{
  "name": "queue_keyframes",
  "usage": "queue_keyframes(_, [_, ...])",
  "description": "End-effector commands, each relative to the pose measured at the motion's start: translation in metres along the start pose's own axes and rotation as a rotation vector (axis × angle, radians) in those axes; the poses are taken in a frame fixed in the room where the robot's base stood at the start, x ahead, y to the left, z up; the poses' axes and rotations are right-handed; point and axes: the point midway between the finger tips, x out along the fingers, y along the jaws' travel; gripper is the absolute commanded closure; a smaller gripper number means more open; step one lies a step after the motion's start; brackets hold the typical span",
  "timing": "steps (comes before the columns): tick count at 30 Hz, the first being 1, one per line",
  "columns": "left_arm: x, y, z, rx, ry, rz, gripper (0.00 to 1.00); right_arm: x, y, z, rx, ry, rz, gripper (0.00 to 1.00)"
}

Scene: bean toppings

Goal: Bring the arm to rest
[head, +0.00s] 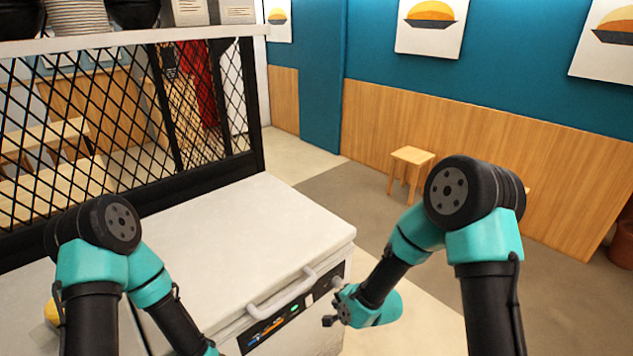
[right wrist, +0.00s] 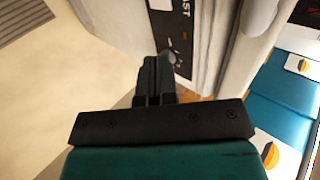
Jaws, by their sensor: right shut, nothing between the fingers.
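My right gripper (head: 332,306) is in front of the right end of a white-lidded appliance (head: 235,235), near its control panel. In the right wrist view its two dark fingers (right wrist: 154,75) are together with nothing between them. The appliance's dark panel (right wrist: 176,35) shows just beyond the fingertips there; I cannot tell whether they touch it. My left arm comes down at the left of the head view, and its gripper is out of the picture.
The appliance's lid is closed, with a white handle (head: 282,293) along its front. A black mesh screen (head: 110,130) stands behind it. A wooden stool (head: 411,163) stands by the far wall. Open floor (head: 345,200) lies to the right of the appliance.

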Motion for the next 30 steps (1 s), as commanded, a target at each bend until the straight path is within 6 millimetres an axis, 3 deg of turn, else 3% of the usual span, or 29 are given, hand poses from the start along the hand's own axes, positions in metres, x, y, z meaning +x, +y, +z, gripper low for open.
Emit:
queue_keyframes(5, [0.0, 0.0, 0.0, 0.0, 0.0, 0.0, 0.49, -0.008, 0.043, -0.004, -0.082, -0.01, 0.088, 1.0])
queue_keyframes(11, [0.0, 0.0, 0.0, 0.0, 0.0, 0.0, 0.49, -0.029, 0.121, -0.002, -0.251, -0.075, 0.241, 1.0])
queue_keyframes(15, [0.0, 0.0, 0.0, 0.0, 0.0, 0.0, 0.49, -0.05, 0.173, 0.008, -0.368, -0.158, 0.335, 1.0])
queue_keyframes(21, [0.0, 0.0, 0.0, 0.0, 0.0, 0.0, 0.49, -0.082, 0.233, 0.027, -0.515, -0.3, 0.422, 1.0])
queue_keyframes(25, [0.0, 0.0, 0.0, 0.0, 0.0, 0.0, 0.49, -0.094, 0.253, 0.036, -0.571, -0.364, 0.443, 1.0])
queue_keyframes(30, [0.0, 0.0, 0.0, 0.0, 0.0, 0.0, 0.49, -0.099, 0.259, 0.039, -0.593, -0.386, 0.447, 1.0])
